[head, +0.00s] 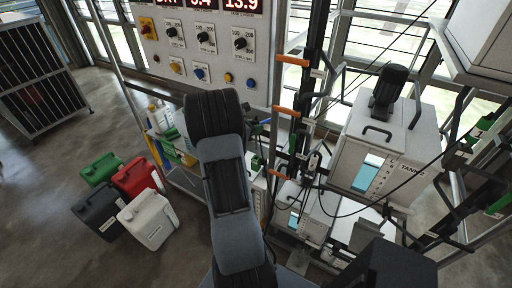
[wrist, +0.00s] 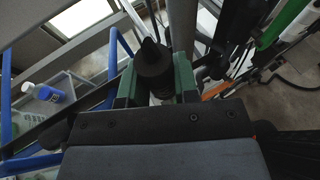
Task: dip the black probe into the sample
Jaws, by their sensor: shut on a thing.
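In the wrist view, my gripper (wrist: 156,78) has its two green fingers closed on a black probe (wrist: 152,62). The probe has a wide dark body and a narrow pointed part at the top of the picture. In the head view my arm hides the gripper and the probe. I cannot pick out the sample for sure in either view. No liquid shows touching the probe.
A cart with bottles (head: 158,118) stands behind my arm. A control panel (head: 200,45) is above it. The TANK 2 box (head: 376,150), orange-handled levers and cables crowd the right.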

